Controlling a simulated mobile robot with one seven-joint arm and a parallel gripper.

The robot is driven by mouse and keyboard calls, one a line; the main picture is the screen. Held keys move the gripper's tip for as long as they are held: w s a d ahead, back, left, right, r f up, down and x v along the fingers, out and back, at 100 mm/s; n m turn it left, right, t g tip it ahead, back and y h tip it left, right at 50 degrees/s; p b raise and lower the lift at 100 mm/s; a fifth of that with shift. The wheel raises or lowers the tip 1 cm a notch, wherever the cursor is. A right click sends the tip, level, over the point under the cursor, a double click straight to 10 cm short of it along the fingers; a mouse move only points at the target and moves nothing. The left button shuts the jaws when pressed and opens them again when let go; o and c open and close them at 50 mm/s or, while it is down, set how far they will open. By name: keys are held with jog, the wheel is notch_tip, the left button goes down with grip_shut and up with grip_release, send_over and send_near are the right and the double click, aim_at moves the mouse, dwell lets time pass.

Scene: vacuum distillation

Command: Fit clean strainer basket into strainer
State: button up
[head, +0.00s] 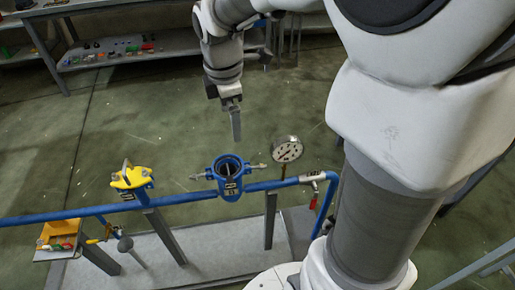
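The strainer (230,187) is a blue upright body on the blue pipe, with a flanged round mouth open at the top and swing bolts out to both sides. Its mouth looks dark inside with some lighter streaks; I cannot tell whether a basket is in it. My gripper (236,138) points down and appears above and just behind the mouth in the picture, apart from it. Its fingers show as one narrow grey shape, so I cannot tell whether they are open or shut. No strainer basket is clearly visible.
A pressure gauge (288,149) stands right of the strainer, and a yellow-topped fitting (132,177) left. The blue pipe (180,199) runs across on grey posts. A small orange tray (60,234) with coloured items is at lower left. A shelf bench (170,46) stands behind; the floor between is clear.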

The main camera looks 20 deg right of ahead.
jog(key=s+r+m+t, duration=0.2)
jog(key=s+r+m, duration=0.1)
jog(key=s+m, duration=0.6)
jog(key=s+r+m+t, duration=0.2)
jog(key=s+m, duration=0.7)
notch_tip(320, 180, up, 9)
jog(key=p, duration=0.8)
jog(key=shift+w+y+p, duration=0.35)
jog(key=shift+y+p, duration=0.05)
jog(key=shift+f, duration=0.2)
jog(key=shift+c, duration=0.3)
